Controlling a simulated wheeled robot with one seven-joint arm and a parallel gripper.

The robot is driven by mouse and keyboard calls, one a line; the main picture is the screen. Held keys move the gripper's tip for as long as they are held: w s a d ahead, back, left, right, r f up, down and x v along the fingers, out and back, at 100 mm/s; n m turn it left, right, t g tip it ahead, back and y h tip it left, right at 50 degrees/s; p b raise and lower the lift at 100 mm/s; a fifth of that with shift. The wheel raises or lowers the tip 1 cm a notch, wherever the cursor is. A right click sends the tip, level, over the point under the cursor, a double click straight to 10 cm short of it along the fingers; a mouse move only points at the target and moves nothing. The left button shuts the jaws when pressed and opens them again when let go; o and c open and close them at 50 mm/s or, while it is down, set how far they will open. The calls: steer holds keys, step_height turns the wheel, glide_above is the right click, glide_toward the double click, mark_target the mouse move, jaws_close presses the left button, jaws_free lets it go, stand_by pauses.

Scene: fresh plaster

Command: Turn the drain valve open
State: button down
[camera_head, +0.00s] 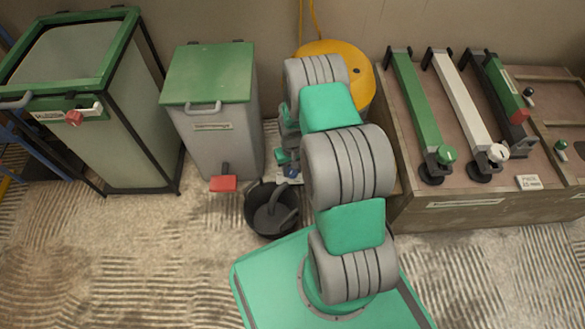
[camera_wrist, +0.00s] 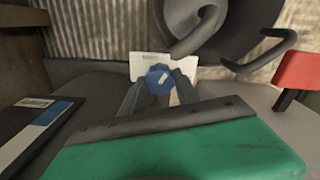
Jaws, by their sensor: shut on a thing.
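The drain valve appears to be the blue round knob (camera_wrist: 158,79), with a white mark slanting across its face. In the wrist view it sits between the two grey fingers of my gripper (camera_wrist: 159,90), which are closed on its sides. A white plate (camera_wrist: 148,62) shows behind the knob. In the head view a small part of the blue knob (camera_head: 291,172) shows low beside the grey bin, and my gripper (camera_head: 287,158) is there, mostly hidden by my arm. What the valve is fixed to is largely hidden.
A black bucket (camera_head: 260,222) stands close by, with a red pedal (camera_head: 223,183) on the grey bin (camera_head: 225,145) beside it. A yellow round vessel (camera_head: 362,75) is behind my arm. A bench (camera_head: 405,212) with levers is at right, a green-framed tank (camera_head: 130,150) at left.

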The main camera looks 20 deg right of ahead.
mark_target(292, 171)
steer(key=n, duration=0.5)
steer(key=shift+s, duration=0.15)
steer(key=shift+n, duration=0.4)
steer(key=c, duration=0.9)
jaws_free()
step_height(292, 171, up, 8)
steer(key=p, duration=0.3)
steer(key=shift+f+p, duration=0.1)
steer(key=shift+p, duration=0.3)
